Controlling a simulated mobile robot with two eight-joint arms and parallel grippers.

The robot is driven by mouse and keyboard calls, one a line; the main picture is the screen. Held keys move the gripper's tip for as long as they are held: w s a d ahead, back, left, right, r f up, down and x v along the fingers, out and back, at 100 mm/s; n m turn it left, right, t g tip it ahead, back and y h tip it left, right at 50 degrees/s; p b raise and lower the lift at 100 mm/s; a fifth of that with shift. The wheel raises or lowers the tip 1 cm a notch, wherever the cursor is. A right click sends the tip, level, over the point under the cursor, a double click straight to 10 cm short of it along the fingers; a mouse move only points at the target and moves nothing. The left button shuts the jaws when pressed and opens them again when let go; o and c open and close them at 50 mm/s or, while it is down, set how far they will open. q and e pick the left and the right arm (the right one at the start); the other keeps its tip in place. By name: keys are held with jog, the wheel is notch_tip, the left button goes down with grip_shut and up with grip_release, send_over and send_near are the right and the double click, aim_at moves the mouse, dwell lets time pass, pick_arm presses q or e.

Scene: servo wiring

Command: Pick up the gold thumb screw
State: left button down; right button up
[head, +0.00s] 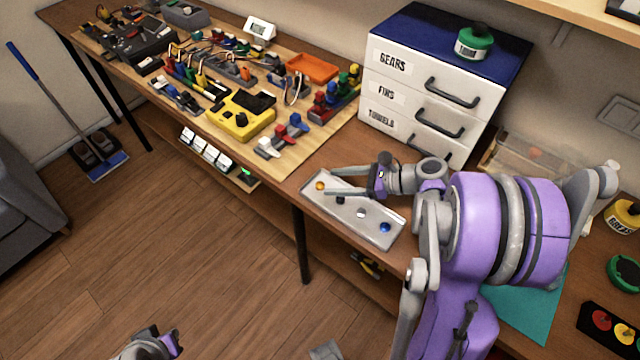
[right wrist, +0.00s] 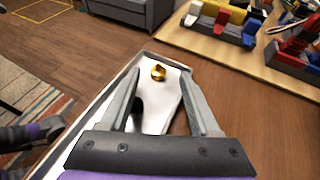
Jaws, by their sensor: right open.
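The gold thumb screw (head: 320,186) lies at the far left end of a grey metal tray (head: 392,241). My right gripper (head: 330,180) is open and empty above that end of the tray, its fingers pointing left. In the right wrist view the gold thumb screw (right wrist: 158,72) shows between the open fingertips (right wrist: 161,74), with a gap on each side. I cannot tell its exact height below them. A dark piece (right wrist: 137,106) lies nearer the palm, partly hidden by a finger. A piece of my left arm's end shows at the bottom edge; its fingers cannot be made out.
A pale piece (head: 361,212) and a blue piece (head: 385,228) share the tray. A white drawer cabinet (head: 395,95) stands behind it. A wooden board (head: 282,163) with wiring parts and a yellow meter (head: 240,117) lies to the left. The tray is near the table's front edge.

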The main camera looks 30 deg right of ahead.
aim_at(322, 183)
jog(key=x, duration=0.3)
jog(key=shift+w+a+f, duration=0.1)
jog(key=shift+a, duration=0.1)
grip_shut()
